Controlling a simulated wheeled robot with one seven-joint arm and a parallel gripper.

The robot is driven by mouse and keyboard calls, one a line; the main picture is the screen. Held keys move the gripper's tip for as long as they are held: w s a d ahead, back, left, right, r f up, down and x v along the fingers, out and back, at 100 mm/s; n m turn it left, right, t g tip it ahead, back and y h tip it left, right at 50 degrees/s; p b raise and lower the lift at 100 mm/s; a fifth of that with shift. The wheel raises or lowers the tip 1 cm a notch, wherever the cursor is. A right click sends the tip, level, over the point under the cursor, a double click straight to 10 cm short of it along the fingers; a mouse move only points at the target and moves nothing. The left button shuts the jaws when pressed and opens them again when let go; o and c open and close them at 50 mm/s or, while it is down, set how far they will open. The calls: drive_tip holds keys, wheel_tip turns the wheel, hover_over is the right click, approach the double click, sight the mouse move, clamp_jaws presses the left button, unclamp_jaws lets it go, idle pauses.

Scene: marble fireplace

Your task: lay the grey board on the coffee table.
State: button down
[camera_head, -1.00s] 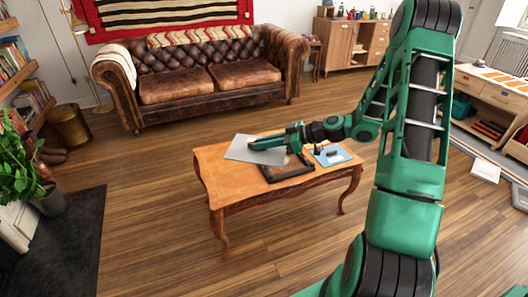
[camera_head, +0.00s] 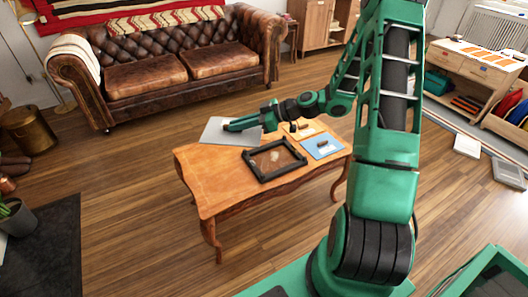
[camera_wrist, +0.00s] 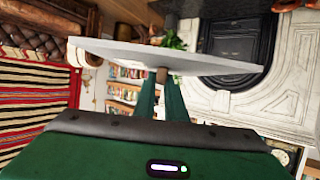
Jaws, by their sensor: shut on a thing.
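The grey board (camera_head: 214,133) is a thin, flat panel over the far left edge of the wooden coffee table (camera_head: 205,183). My gripper (camera_head: 230,126) reaches it from the right and is shut on a small brown knob on it. In the wrist view my green fingers (camera_wrist: 161,80) close around this knob, and the board (camera_wrist: 220,62) spans the picture nearly edge-on. The board seems to be held above the tabletop; the exact gap cannot be told. Its far side is hidden in the wrist view.
A black open frame (camera_head: 251,174) lies mid-table. The table's front left is bare. A leather sofa (camera_head: 160,80) stands behind.

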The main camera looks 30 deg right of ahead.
drive_tip(key=w+a+f+m+t+h, duration=0.3)
drive_tip(key=w+a+f, duration=0.3)
drive_tip(key=a+f, duration=0.15)
drive_tip(key=s+a+f+m+t+h, duration=0.1)
drive_tip(key=a+f+m+h, duration=0.1)
drive_tip(key=f, duration=0.4)
drive_tip(key=s+a+f+m+t+h, duration=0.1)
drive_tip(key=a+f+m+h, duration=0.2)
drive_tip(key=f, duration=0.3)
drive_tip(key=shift+m, duration=0.5)
drive_tip(key=shift+s+a+f+h, duration=0.15)
drive_tip(key=shift+a+f+h, duration=0.1)
drive_tip(key=shift+h, duration=0.15)
